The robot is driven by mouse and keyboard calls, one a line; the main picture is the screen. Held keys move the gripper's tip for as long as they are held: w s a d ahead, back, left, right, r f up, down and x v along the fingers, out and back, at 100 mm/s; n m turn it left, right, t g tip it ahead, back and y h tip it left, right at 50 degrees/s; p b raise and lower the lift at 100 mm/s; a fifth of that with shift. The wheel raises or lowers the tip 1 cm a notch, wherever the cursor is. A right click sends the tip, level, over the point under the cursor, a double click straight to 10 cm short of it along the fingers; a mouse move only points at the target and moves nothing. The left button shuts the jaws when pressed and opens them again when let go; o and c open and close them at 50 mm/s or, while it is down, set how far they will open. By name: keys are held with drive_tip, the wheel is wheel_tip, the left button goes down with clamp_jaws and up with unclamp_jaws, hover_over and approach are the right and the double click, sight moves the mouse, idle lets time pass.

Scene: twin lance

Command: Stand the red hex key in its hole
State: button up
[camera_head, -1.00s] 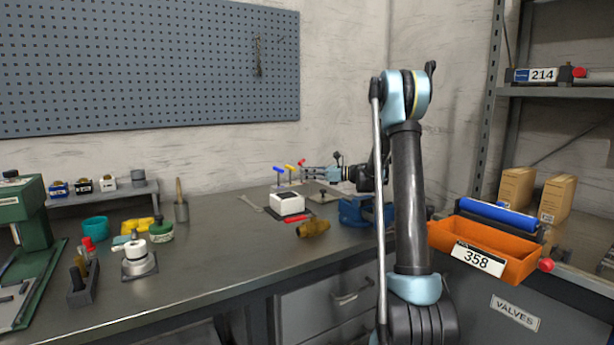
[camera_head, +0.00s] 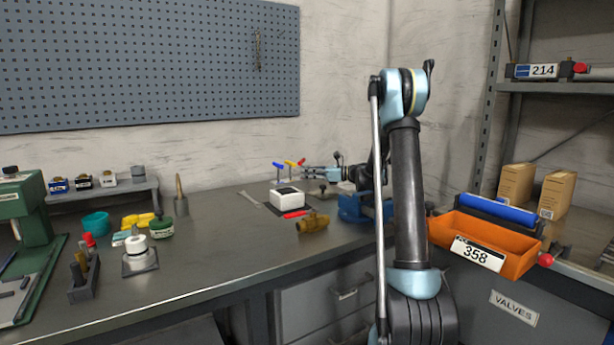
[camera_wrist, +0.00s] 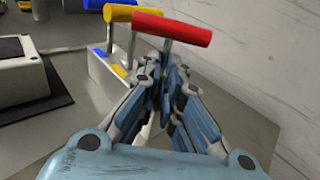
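The red hex key (camera_wrist: 172,27) has a red T-handle and shows large in the wrist view. Its handle stands just above my gripper (camera_wrist: 165,80), whose fingers are closed around the shaft. The lower shaft and tip are hidden behind the fingers. The head view shows the red handle (camera_head: 301,162) beside my gripper (camera_head: 308,171). The yellow hex key (camera_wrist: 119,13) and blue hex key (camera_wrist: 98,4) stand upright in a pale holder (camera_wrist: 106,75) with blue and yellow patches, left of the red key. The red key's hole is not visible.
A red bar (camera_head: 294,214), a brass fitting (camera_head: 313,222) and a blue vise (camera_head: 357,209) are nearer. The wall (camera_wrist: 265,50) is behind.

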drive_tip(key=o, duration=0.5)
drive_tip(key=shift+f, duration=0.1)
drive_tip(key=shift+c, duration=0.2)
drive_tip(key=v, duration=1.2)
drive_tip(key=shift+w+d, duration=0.1)
